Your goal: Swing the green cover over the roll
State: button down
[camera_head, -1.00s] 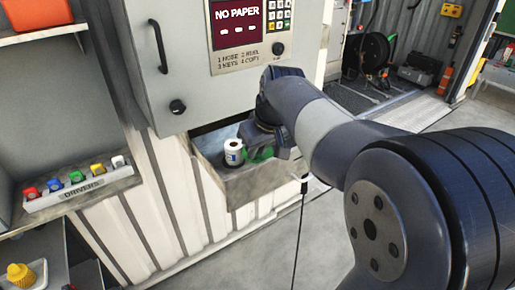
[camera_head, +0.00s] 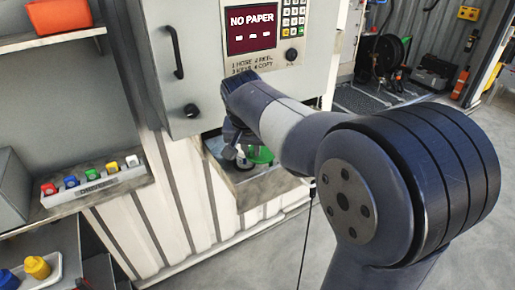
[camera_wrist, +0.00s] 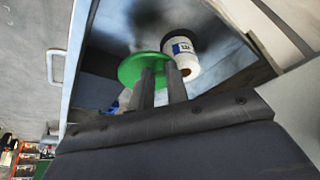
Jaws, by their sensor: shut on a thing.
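The green cover (camera_wrist: 132,70) is a round disc in the wrist view, and it also shows in the head view (camera_head: 262,155) just right of my gripper (camera_head: 241,158). The white roll (camera_wrist: 186,62), with a blue label, is right beside the cover in the wrist view. My gripper (camera_wrist: 161,84) is shut on the green cover; its fingers hide part of the disc and what they grip exactly. The cover appears beside the roll, with part of its edge close to it. In the head view my gripper and wrist hide most of the roll.
The printer tray (camera_head: 262,190) is an open bin with raised walls under the grey cabinet (camera_head: 185,60). The cabinet's screen (camera_head: 251,27) reads "NO PAPER".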

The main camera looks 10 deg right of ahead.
jog(key=w+m, duration=0.1)
jog(key=m+h, duration=0.1)
jog(key=shift+w+a+m+p, duration=0.3)
jog(key=shift+w+a+m, duration=0.1)
jog(key=shift+w+d+m+g+h+p, duration=0.1)
jog(key=shift+w+m+g+h+p, duration=0.25)
jog(key=shift+w+m, duration=0.5)
jog(key=shift+w+a+m+g+h+p, duration=0.1)
jog(key=shift+w+m+g+p, duration=0.35)
jog(key=shift+m, duration=0.85)
jog(key=shift+w+d+m+g+h+p, duration=0.1)
jog(key=shift+w+m+g+h+p, duration=0.4)
jog(key=shift+m, duration=0.55)
jog(key=shift+w+y, duration=0.15)
jog(key=shift+y, duration=0.1)
jog(key=c, duration=1.4)
grip_release()
